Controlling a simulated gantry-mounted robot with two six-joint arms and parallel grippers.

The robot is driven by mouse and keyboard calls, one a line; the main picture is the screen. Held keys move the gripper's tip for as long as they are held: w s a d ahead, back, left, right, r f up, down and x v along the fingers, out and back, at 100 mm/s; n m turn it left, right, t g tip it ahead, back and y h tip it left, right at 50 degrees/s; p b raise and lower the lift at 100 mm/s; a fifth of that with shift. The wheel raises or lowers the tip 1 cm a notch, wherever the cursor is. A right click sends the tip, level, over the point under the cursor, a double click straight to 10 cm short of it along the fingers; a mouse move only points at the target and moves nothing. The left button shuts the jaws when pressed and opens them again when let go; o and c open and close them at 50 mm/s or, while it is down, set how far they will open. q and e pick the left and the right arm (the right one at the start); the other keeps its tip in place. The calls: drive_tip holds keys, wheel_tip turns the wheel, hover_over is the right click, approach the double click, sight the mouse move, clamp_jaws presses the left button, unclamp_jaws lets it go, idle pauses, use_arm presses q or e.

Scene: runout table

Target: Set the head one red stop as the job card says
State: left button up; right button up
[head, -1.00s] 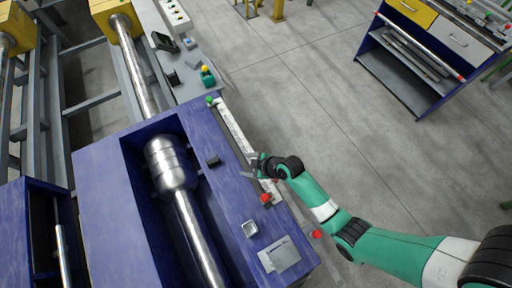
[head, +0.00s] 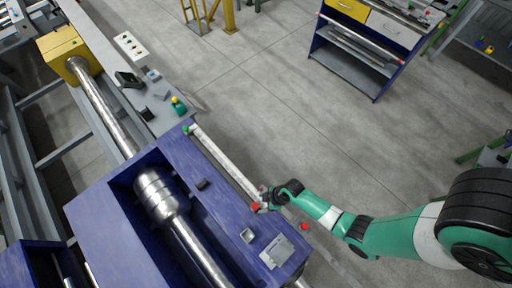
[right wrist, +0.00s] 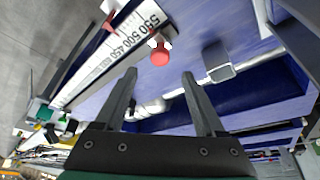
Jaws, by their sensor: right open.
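A red stop (head: 255,207) sits at the near end of a white scale rule (head: 225,163) along the blue table's edge. In the right wrist view the red stop (right wrist: 160,55) stands beside the rule (right wrist: 110,58), close to its 500 and 550 marks. My right gripper (head: 264,196) is over that end of the rule. In the right wrist view my right gripper (right wrist: 160,74) is open and empty, with the red stop showing ahead between its fingertips. A grey plate or card (head: 277,251) lies on the table; its writing is unreadable. My left gripper is out of view.
A green knob (head: 186,129) marks the rule's far end. Another red knob (head: 304,226) shows right of the table edge. A steel bar (head: 198,252) lies in the blue trough.

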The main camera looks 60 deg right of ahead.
sight(255, 206)
drive_tip(key=b+x, duration=0.4)
drive_tip(key=x, duration=0.2)
drive_tip(key=shift+w+f, duration=0.1)
drive_tip(key=shift+f, duration=0.2)
drive_tip(key=shift+w+a+f, duration=0.15)
drive_tip(key=shift+w+f, duration=0.05)
drive_tip(key=shift+f, duration=0.1)
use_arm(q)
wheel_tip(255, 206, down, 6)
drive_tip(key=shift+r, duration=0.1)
use_arm(e)
clamp_jaws()
idle(0.3)
